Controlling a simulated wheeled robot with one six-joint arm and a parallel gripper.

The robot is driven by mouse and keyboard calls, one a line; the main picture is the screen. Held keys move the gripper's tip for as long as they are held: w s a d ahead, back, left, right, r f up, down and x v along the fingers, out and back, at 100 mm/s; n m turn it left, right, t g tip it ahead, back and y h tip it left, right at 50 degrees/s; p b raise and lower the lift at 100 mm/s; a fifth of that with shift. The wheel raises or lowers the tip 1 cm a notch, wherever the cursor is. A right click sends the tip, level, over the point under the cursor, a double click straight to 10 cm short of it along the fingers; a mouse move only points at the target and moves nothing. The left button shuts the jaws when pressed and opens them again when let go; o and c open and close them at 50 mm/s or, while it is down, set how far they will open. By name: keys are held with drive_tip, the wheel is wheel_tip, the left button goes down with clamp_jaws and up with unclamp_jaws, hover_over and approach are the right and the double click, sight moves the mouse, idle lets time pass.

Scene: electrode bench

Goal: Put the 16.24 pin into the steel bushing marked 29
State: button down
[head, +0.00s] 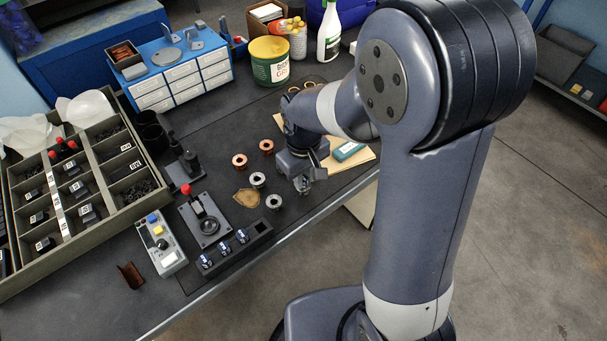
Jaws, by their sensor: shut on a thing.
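My gripper (303,183) is above the bench, right of the bushings, pointing down. It is shut on what seems to be a pin, mostly hidden between the jaws; its size mark cannot be read. Two steel bushings stand left of my gripper: one farther back (257,180) and one nearer the front (273,202). Two copper-coloured bushings (267,146) (239,161) stand behind them. The bushing numbers are too small to read, so I cannot tell which is 29. A black rack (262,229) at the front edge holds three shiny pins (224,249); its right end looks empty.
A lever press (205,222), a control box (161,245) and a brown angle piece (131,275) stand left of the rack. A sorting tray (103,222) fills the left. A wooden board (350,160) lies beyond my gripper. A brown patch (247,198) lies beside the steel bushings.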

drive_tip(key=c, duration=1.2)
unclamp_jaws()
drive_tip(key=shift+c, duration=0.2)
wheel_tip(320, 180, up, 11)
drive_tip(key=p, duration=0.1)
drive_tip(key=shift+f, duration=0.15)
wheel_tip(320, 180, down, 10)
drive_tip(key=shift+f+b, duration=0.1)
drive_tip(key=shift+b, duration=0.25)
drive_tip(key=shift+f, duration=0.1)
